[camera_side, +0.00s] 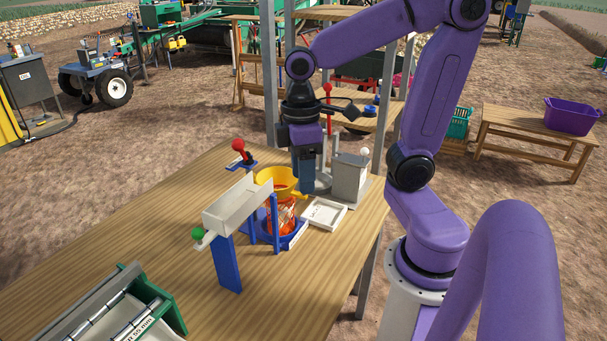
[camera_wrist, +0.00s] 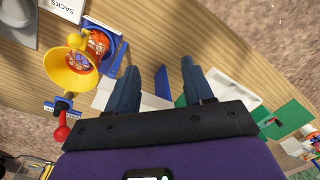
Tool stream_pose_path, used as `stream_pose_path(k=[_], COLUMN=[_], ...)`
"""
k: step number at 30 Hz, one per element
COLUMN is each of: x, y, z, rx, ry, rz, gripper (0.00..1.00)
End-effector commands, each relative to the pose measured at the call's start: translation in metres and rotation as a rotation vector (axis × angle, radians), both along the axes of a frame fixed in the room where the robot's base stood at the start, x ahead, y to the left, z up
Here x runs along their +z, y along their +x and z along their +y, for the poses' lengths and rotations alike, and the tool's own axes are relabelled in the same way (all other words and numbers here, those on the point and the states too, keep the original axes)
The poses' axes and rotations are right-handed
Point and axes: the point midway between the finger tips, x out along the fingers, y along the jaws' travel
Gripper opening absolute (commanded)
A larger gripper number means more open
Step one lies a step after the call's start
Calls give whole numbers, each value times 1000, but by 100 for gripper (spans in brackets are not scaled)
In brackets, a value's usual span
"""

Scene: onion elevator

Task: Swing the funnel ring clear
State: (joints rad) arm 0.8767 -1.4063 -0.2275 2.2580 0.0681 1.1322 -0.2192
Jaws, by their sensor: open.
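The yellow funnel ring (camera_side: 278,178) sits over an orange net sack (camera_side: 281,216) on a blue base at the middle of the table. In the wrist view the funnel ring (camera_wrist: 66,80) lies left of my fingers, with the orange sack (camera_wrist: 98,42) beside it. My gripper (camera_side: 307,188) points down just right of the ring in the side view. In the wrist view my gripper (camera_wrist: 159,67) has its two fingers wide apart, with no object held between them. It appears apart from the ring; exact height is unclear.
A white chute (camera_side: 236,203) with a green knob (camera_side: 198,233) stands left of the sack. A red-knobbed lever (camera_side: 239,146) is behind it. A white tray (camera_side: 325,214) and a grey box (camera_side: 350,178) stand right. A green-sided machine (camera_side: 155,300) occupies the front left corner.

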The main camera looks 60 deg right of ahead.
Motion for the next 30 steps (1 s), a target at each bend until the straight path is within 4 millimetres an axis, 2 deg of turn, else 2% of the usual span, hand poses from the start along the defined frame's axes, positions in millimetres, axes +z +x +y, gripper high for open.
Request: stream_pose_path(k=[3,9,18,24,30], x=[13,34,63,71,58], y=[24,52,70,70,69], z=[-22,-68,-138,-158,-158], rx=[-106,-269,-468,-520,-523], ry=[15,47,101,120,121], rz=[15,37,50,51,54], gripper=[51,51,51,51,51])
